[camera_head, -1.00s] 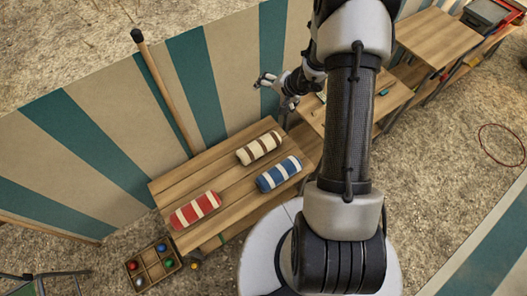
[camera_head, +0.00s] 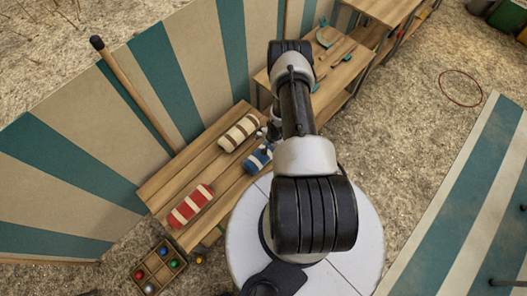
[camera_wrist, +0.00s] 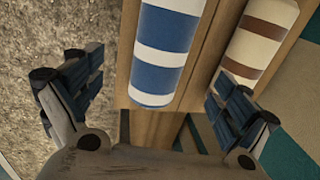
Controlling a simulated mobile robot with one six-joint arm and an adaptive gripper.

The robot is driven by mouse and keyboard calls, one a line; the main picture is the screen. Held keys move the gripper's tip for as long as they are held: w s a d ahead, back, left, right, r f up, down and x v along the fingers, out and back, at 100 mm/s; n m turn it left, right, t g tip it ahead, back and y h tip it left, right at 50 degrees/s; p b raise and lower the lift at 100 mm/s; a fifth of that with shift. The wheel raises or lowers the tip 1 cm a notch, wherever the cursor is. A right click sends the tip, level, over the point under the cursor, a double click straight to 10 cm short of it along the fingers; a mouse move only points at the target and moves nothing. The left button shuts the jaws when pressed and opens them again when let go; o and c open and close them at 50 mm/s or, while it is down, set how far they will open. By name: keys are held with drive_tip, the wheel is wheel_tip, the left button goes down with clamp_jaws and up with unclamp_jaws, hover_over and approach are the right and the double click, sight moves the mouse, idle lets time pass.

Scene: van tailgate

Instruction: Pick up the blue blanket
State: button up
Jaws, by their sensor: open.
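The blue blanket (camera_head: 258,159) is a rolled bundle with white stripes on the wooden bench (camera_head: 166,181). In the head view my arm partly covers it. In the wrist view the blue blanket (camera_wrist: 165,52) lies ahead of my gripper (camera_wrist: 150,95), between the lines of its two spread fingers, its near end just beyond the fingertips. My gripper is open and empty. In the head view my gripper (camera_head: 272,133) is at the blanket's far right end, mostly hidden by the arm.
A brown-striped cream roll (camera_head: 240,132) lies close beside the blue one; it also shows in the wrist view (camera_wrist: 262,40). A red-striped roll (camera_head: 191,206) lies further left. A striped wall and leaning pole (camera_head: 130,88) stand behind. A compartment box with balls (camera_head: 160,268) sits on the ground.

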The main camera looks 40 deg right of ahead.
sight(255, 162)
drive_tip(key=f, duration=0.1)
drive_tip(key=f+b, duration=0.1)
drive_tip(key=f, duration=0.1)
drive_tip(key=f+b, duration=0.1)
drive_tip(key=shift+w+f, duration=0.25)
drive_tip(key=shift+w, duration=0.15)
drive_tip(key=f+b, duration=0.1)
drive_tip(key=w+f+b, duration=0.1)
drive_tip(key=f+b, duration=0.2)
drive_tip(key=f, duration=0.1)
drive_tip(key=shift+w+a+f, duration=0.15)
drive_tip(key=shift+a+f, duration=0.1)
drive_tip(key=shift+a, duration=0.1)
drive_tip(key=shift+r, duration=0.15)
drive_tip(key=shift+c, duration=0.4)
drive_tip(key=c, duration=1.3)
